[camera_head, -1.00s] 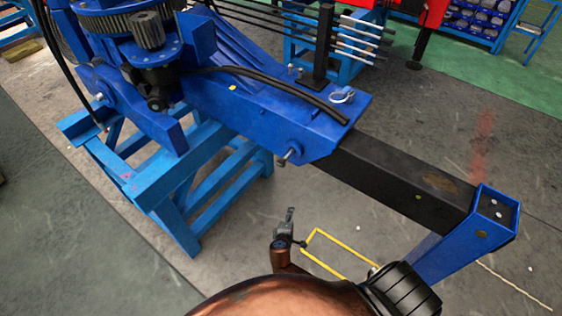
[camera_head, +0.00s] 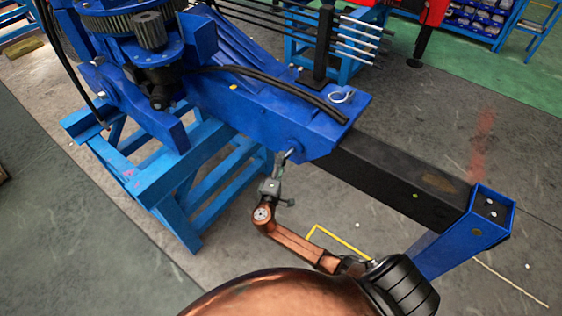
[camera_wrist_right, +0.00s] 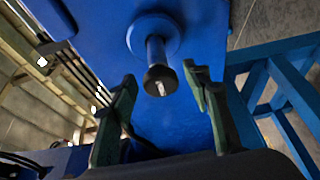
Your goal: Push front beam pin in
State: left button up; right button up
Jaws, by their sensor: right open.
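The front beam pin (camera_head: 293,151) sticks out of the near side of the blue beam housing (camera_head: 318,143) in the head view. In the right wrist view the pin (camera_wrist_right: 159,78) has a dark round end and a blue shank, standing out from a round blue collar (camera_wrist_right: 153,36). My right gripper (camera_head: 279,168) is just below the pin in the head view. In the right wrist view its open green fingers (camera_wrist_right: 160,84) stand on either side of the pin's end, with gaps between. I cannot tell how far the pin end reaches between them. My left gripper is not in view.
A dark beam (camera_head: 400,180) runs from the housing to a blue end post (camera_head: 480,220) on the right. A blue stand (camera_head: 205,180) is left of my right gripper. A yellow frame (camera_head: 343,241) lies low behind my arm. Open floor lies between them.

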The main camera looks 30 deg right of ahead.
jog(key=shift+w+d, duration=0.15)
jog(key=shift+d, duration=0.05)
jog(key=shift+c, duration=0.7)
jog(key=shift+f, duration=0.1)
grip_shut()
